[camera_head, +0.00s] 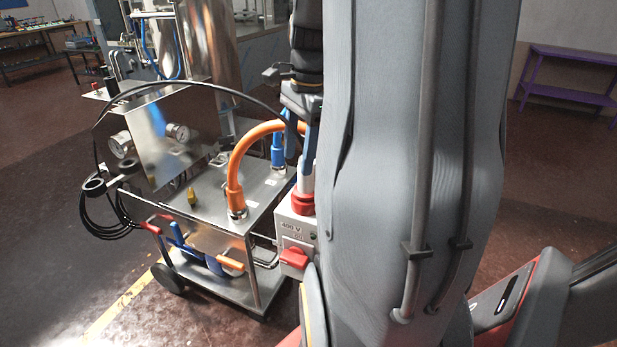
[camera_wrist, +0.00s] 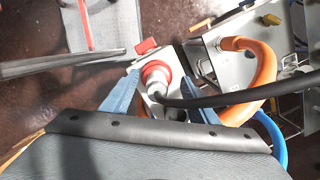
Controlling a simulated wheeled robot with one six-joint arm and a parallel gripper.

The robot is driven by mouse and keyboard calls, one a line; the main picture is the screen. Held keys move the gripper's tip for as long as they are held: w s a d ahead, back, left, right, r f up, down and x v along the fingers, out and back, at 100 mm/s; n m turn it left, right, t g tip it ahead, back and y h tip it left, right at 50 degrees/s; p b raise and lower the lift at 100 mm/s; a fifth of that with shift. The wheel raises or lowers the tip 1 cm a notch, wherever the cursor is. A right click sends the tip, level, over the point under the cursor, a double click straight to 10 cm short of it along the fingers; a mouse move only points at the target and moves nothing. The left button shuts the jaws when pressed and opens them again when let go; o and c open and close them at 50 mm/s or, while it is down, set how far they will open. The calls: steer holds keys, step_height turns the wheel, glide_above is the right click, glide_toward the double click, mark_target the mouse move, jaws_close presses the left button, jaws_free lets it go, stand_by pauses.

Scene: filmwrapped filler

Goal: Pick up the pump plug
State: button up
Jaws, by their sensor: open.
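The pump plug (camera_head: 304,199) has a red collar and a pale body. It sits upright in the top of the grey 400 V socket box (camera_head: 285,228). In the wrist view the plug (camera_wrist: 154,70) lies between the two blue fingers of my gripper (camera_wrist: 156,80), with a visible gap on each side. My gripper (camera_head: 299,160) is open and points down over the plug in the head view. My arm hides part of the plug and box there. A black cable (camera_wrist: 230,100) runs right from the plug, passing near the right finger.
A steel pump cart (camera_head: 190,205) stands left of the box, with a thick orange hose (camera_head: 237,170) and a blue hose (camera_head: 278,150) close to my gripper. A red switch (camera_head: 293,258) is on the box front. Open floor lies left of the cart.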

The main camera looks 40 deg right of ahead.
mark_target(306, 182)
steer(key=shift+s+d+r+m, duration=0.2)
steer(key=shift+d+r+m, duration=0.15)
steer(key=shift+d+m, duration=0.15)
steer(key=shift+s+d+r+m, duration=0.15)
steer(key=shift+d+r+m, duration=0.25)
steer(key=shift+d, duration=0.2)
steer(key=shift+w+a+f+p, duration=0.1)
steer(key=shift+a+f+p, duration=0.2)
steer(key=shift+f, duration=0.95)
steer(key=shift+w+a+f+p, duration=0.1)
steer(key=shift+f+p, duration=0.3)
steer(key=shift+f, duration=0.9)
steer(key=shift+a+f+p, duration=0.15)
steer(key=shift+f+p, duration=0.2)
steer(key=shift+f, duration=0.9)
steer(key=c, duration=1.3)
